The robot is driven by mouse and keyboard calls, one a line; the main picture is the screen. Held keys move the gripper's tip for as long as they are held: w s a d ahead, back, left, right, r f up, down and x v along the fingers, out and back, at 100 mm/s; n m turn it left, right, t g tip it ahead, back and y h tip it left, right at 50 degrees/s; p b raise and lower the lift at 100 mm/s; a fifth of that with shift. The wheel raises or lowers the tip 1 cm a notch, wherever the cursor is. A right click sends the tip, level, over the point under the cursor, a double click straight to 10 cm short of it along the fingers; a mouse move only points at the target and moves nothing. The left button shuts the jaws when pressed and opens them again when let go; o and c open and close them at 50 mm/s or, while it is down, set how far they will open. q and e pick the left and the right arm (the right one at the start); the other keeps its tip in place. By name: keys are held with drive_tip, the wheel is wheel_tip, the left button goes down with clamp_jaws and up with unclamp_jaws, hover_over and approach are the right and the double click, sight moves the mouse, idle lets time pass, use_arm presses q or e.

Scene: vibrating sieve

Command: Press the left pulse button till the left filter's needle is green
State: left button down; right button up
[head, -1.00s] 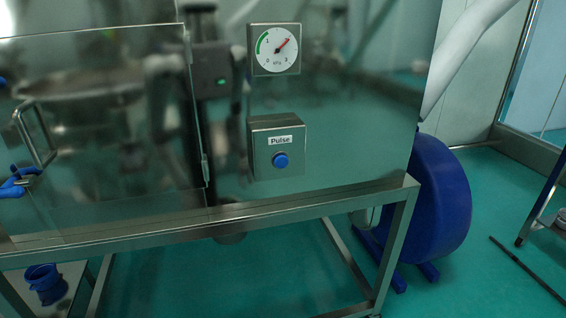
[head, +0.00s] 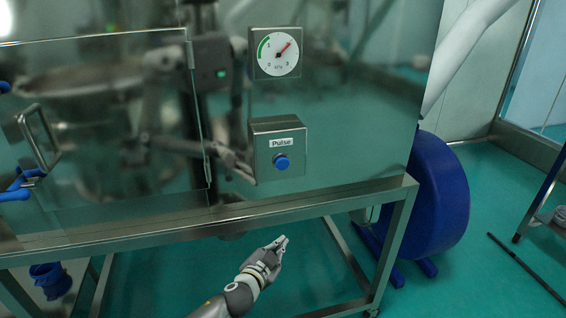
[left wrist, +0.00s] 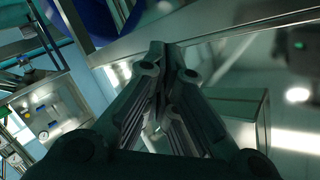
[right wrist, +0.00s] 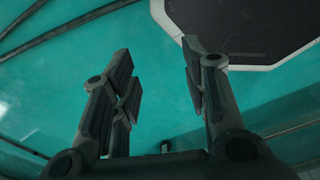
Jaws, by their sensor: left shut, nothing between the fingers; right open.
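The pulse button (head: 282,162) is a blue round button on a grey metal box labelled "Pulse", on the front of the steel cabinet. Above it, a round white gauge (head: 277,53) has a green arc at its upper left. My left gripper (head: 277,243) is shut and empty, below and apart from the button, in front of the cabinet's lower rail. Its closed fingers also show in the left wrist view (left wrist: 163,58). My right gripper (right wrist: 160,72) is open and empty above the green floor.
A clear door with a metal handle (head: 39,138) covers the cabinet's left part. The steel frame rail (head: 300,204) runs below the button. A big blue drum-shaped housing (head: 440,195) stands at the right. Open green floor lies to its right, with a dark rod (head: 525,268).

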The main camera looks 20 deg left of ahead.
sight(286, 169)
use_arm(q)
drive_tip(key=d+r+m+t+h, duration=0.1)
drive_tip(key=d+r+t, duration=0.1)
drive_tip(key=r, duration=0.8)
drive_tip(key=d+r+m+t+h, duration=0.1)
drive_tip(key=d+r, duration=0.2)
drive_tip(key=r, duration=0.8)
drive_tip(key=shift+s+t+h+p, duration=0.15)
drive_tip(key=shift+t+h+p, duration=0.25)
use_arm(e)
drive_tip(key=shift+d+r, duration=0.55)
use_arm(q)
drive_tip(key=w+a+b, duration=0.1)
drive_tip(key=w+a, duration=0.3)
drive_tip(key=w, duration=0.3)
drive_tip(key=shift+w+a+b, duration=0.2)
drive_tip(key=shift+a+b, duration=0.2)
use_arm(e)
drive_tip(key=shift+a+f, duration=0.3)
drive_tip(key=shift+f, duration=0.6)
drive_tip(key=shift+d, duration=0.25)
use_arm(q)
drive_tip(key=shift+w, duration=0.1)
drive_tip(key=shift+w+a, duration=0.2)
drive_tip(key=shift+w, duration=0.05)
use_arm(e)
drive_tip(key=shift+f, duration=0.15)
